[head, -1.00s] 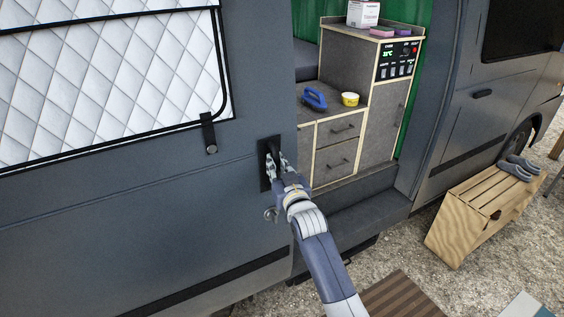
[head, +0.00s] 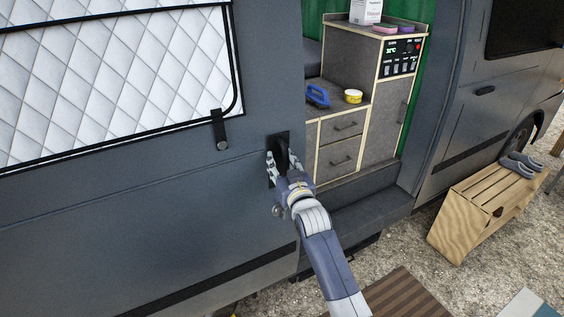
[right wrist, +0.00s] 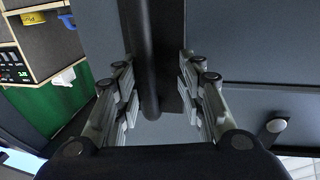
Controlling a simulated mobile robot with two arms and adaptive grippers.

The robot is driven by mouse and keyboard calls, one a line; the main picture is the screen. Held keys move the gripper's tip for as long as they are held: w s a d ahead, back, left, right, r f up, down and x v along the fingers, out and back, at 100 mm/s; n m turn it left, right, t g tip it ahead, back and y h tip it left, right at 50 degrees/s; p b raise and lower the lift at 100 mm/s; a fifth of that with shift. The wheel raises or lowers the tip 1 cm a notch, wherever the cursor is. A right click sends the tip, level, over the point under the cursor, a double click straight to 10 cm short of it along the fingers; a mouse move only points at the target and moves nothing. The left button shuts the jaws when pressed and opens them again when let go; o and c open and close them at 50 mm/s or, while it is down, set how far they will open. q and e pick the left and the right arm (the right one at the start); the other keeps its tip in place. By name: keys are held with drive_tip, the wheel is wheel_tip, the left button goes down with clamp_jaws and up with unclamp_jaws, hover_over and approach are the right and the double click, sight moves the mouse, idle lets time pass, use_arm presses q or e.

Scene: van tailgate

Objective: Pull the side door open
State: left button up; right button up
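The grey side door (head: 130,225) with its quilted window cover fills the left of the head view. The doorway to its right is open, showing the interior. The black door handle (head: 282,147) is near the door's right edge. My right gripper (head: 282,162) is at the handle, with one finger on each side of it. In the right wrist view the dark handle bar (right wrist: 147,60) runs between the spread fingers (right wrist: 155,85), with gaps on both sides. The right gripper is open around the handle. My left gripper is not in view.
Inside are a cabinet (head: 345,125) with drawers, a blue-handled item (head: 317,96) and a yellow tub (head: 353,96). A step (head: 355,215) lies below the doorway. A wooden crate (head: 465,225) with grey shoes (head: 520,165) stands at right. A striped mat (head: 405,295) lies on gravel.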

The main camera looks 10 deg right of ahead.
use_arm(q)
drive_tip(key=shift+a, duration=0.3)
use_arm(e)
drive_tip(key=shift+w+f, duration=0.1)
drive_tip(key=shift+w, duration=0.05)
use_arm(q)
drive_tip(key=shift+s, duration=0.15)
use_arm(e)
drive_tip(key=shift+s, duration=0.45)
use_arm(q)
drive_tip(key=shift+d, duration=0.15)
use_arm(e)
drive_tip(key=s+d, duration=0.1)
drive_tip(key=s, duration=1)
drive_tip(key=shift+d, duration=0.4)
